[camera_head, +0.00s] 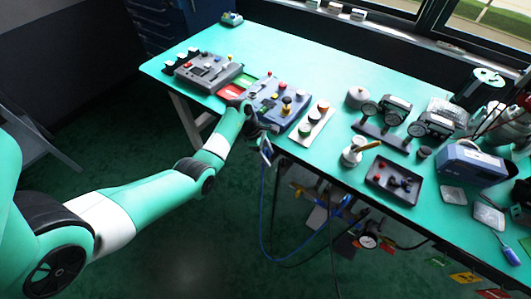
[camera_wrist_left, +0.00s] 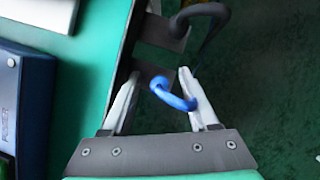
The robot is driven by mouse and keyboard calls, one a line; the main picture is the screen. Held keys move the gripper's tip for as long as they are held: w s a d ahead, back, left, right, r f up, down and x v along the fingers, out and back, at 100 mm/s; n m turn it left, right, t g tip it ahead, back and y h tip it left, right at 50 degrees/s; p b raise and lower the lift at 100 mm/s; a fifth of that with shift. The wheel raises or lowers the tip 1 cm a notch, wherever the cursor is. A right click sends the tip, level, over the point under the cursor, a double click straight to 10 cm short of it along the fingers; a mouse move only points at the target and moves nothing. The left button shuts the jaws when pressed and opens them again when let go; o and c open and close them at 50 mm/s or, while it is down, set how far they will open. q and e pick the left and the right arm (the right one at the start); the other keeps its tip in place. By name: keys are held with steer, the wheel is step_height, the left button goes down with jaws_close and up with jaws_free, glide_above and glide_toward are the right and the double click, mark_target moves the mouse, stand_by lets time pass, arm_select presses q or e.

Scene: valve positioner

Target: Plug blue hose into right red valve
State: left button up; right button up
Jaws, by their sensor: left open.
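My left gripper (camera_head: 266,150) is at the front edge of the table, pointing down beside it. In the left wrist view its two pale fingers (camera_wrist_left: 160,90) are spread apart. In the head view the blue hose (camera_head: 262,205) hangs in a long loop below the table. The right red valve cannot be made out with certainty. My right gripper is not in view.
A dark hose (camera_wrist_left: 207,16) sits in another bracket beside the blue one. A pressure gauge (camera_head: 368,240), hoses and tags hang under the table (camera_head: 310,75). Control boxes (camera_head: 280,101), a dark tray (camera_head: 392,181) and a blue-grey case (camera_head: 470,163) stand on top.

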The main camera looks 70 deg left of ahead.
arm_select(q)
jaws_close()
stand_by(0.5)
stand_by(1.4)
